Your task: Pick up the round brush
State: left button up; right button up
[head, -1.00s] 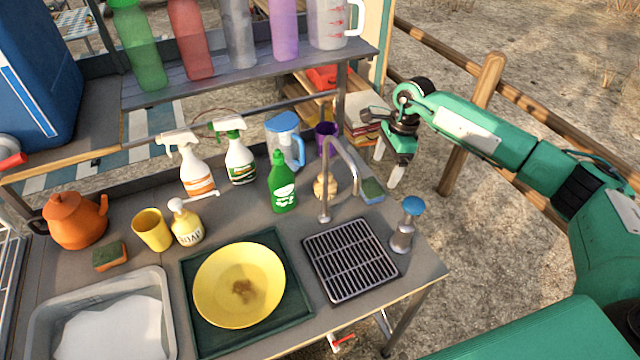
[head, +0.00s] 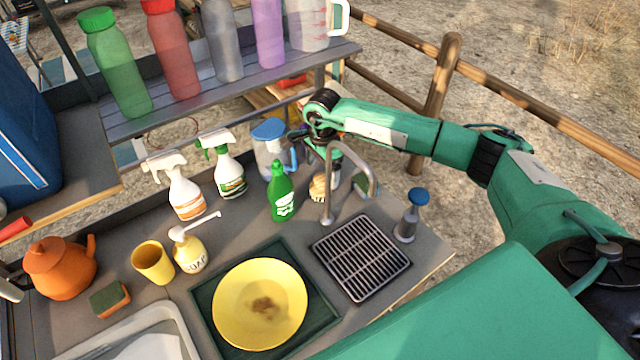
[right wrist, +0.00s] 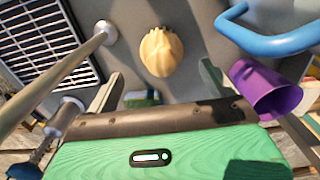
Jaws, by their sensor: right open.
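The round brush, a small tan tufted thing, stands on the grey counter behind the tap; in the head view it (head: 318,187) is partly hidden by the tap. In the right wrist view the brush (right wrist: 160,52) lies ahead of my fingers, roughly centred between them and apart from both. My right gripper (head: 332,162) is over the back of the counter near the brush, partly behind the tap. Its two fingers also show in the right wrist view (right wrist: 160,82), spread and empty. My left gripper is not in view.
The metal tap (head: 328,190) stands close in front of the brush. A green bottle (head: 281,192), a blue-lidded jug (head: 270,150) and a sponge (head: 361,184) are close by. The purple cup (right wrist: 265,90) is beside my right finger. A drain rack (head: 360,258) lies in front.

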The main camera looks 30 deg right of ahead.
aim_at(321, 176)
jog(key=shift+a+f+p, duration=0.1)
jog(key=shift+f+p, duration=0.6)
jog(key=shift+f, duration=0.15)
notch_tip(321, 176, down, 3)
jog(key=shift+w+f+p, duration=0.1)
jog(key=shift+f+p, duration=0.1)
jog(key=shift+p, duration=0.55)
jog(key=shift+f, duration=0.35)
jog(key=shift+c, duration=0.5)
jog(key=c, duration=1)
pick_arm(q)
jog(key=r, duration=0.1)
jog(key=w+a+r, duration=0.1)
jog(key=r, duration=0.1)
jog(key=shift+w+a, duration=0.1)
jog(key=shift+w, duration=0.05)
